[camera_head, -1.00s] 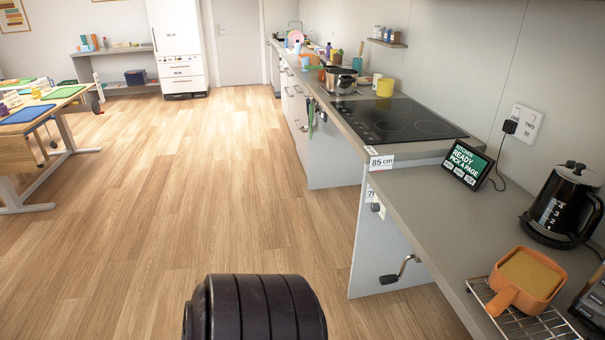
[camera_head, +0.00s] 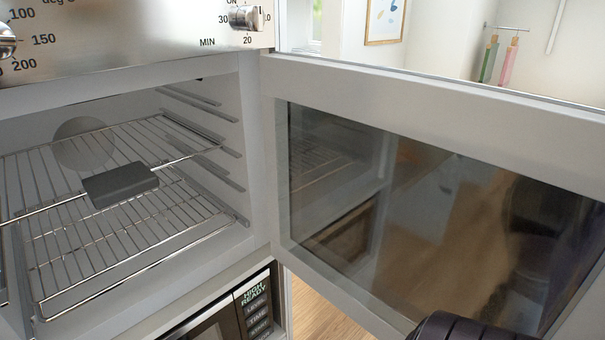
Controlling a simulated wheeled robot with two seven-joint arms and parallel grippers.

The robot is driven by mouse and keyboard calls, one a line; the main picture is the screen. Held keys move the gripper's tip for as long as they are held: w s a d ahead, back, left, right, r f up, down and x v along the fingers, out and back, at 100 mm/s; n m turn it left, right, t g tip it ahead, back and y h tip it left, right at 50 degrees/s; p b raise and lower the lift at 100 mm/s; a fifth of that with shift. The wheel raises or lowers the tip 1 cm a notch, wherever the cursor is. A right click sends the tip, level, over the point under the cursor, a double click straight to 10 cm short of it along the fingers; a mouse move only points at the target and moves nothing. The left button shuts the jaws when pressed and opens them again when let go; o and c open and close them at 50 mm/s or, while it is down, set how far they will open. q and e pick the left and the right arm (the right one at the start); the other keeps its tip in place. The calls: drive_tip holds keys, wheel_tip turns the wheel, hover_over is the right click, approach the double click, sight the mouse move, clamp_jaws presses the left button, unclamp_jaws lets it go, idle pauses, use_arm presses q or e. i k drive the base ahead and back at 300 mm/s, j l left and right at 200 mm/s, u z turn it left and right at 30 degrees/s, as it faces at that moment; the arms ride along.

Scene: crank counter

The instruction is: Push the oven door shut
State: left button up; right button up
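The oven door (camera_head: 432,106) stands wide open on the right, with a pale grey frame and a dark glass pane. Its hinged side meets the right edge of the oven opening. The oven cavity (camera_head: 215,132) is open on the left, with a wire rack (camera_head: 150,240) inside. A dark grey block (camera_head: 120,186) with thin metal rods at its sides is at the rack. Neither of my grippers is in view. A black ribbed part of my own body shows at the bottom right, in front of the door's lower part.
A steel control panel (camera_head: 130,35) with knobs (camera_head: 247,17) is above the cavity. A second appliance with a dark display panel (camera_head: 258,308) sits below. Wood floor (camera_head: 325,315) shows under the door. Hanging pink and green items (camera_head: 507,62) and a framed picture (camera_head: 385,20) are behind.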

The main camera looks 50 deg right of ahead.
sight(398, 197)
drive_tip(key=k+l, duration=0.1)
drive_tip(key=k, duration=0.4)
drive_tip(key=k+l+u, duration=0.1)
drive_tip(key=k, duration=0.45)
drive_tip(key=k+l, duration=0.15)
drive_tip(key=l, duration=0.25)
drive_tip(key=k+l+u, duration=0.1)
drive_tip(key=l, duration=0.25)
drive_tip(key=k+l, duration=0.2)
drive_tip(key=l, duration=0.2)
drive_tip(key=i+l, duration=0.35)
drive_tip(key=l, duration=0.3)
drive_tip(key=i+l+u, duration=0.1)
drive_tip(key=i+l, duration=0.25)
drive_tip(key=l, duration=0.3)
drive_tip(key=u, duration=0.7)
drive_tip(key=l+u, duration=0.3)
drive_tip(key=u, duration=0.15)
drive_tip(key=l+u, duration=0.3)
drive_tip(key=u, duration=0.2)
drive_tip(key=k+l+u, duration=0.15)
drive_tip(key=u, duration=0.3)
drive_tip(key=k+l, duration=0.05)
drive_tip(key=l, duration=0.05)
